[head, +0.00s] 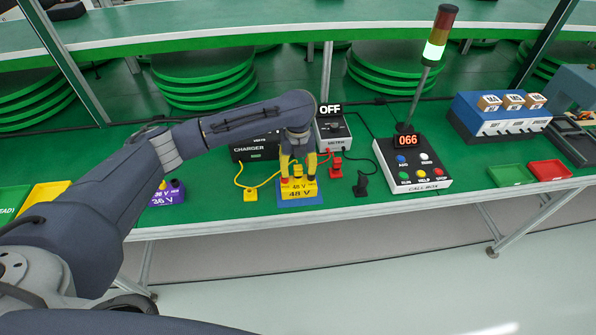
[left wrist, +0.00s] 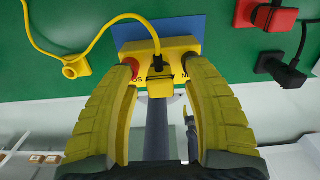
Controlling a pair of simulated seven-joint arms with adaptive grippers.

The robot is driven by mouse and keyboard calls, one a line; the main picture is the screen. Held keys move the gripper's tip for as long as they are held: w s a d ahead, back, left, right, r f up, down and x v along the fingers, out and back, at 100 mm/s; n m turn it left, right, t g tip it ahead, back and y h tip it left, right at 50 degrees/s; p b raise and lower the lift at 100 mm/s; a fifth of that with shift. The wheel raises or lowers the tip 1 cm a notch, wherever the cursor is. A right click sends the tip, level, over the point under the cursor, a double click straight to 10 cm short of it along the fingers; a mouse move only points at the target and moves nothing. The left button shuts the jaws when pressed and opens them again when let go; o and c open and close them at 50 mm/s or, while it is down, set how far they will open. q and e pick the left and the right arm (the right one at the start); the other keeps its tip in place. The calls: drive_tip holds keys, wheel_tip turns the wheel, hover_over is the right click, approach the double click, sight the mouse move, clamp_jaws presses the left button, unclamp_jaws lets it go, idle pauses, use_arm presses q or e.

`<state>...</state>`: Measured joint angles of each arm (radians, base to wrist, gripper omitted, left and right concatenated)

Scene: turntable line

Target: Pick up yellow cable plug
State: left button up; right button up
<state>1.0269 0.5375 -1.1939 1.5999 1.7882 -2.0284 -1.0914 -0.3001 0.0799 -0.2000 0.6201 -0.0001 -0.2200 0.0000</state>
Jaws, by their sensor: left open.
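The yellow cable plug (head: 250,194) lies on the green table left of the yellow 48 V battery (head: 299,194). In the left wrist view the plug (left wrist: 76,67) is at upper left with a yellow cable running from it. A yellow cable also reaches the black part on top of the battery (left wrist: 192,44). My left gripper (head: 298,176) is open, pointing down over the battery. In the left wrist view its fingers (left wrist: 160,68) stand on either side of the black part; I cannot tell whether they touch it. My right gripper is out of view.
The charger (head: 252,148) and the OFF box (head: 333,132) stand behind the battery. A purple 36 V battery (head: 168,193) stands left. Bare table surrounds the plug.

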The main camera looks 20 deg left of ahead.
use_arm(q)
drive_tip(key=shift+f, duration=0.25)
clamp_jaws()
idle(0.3)
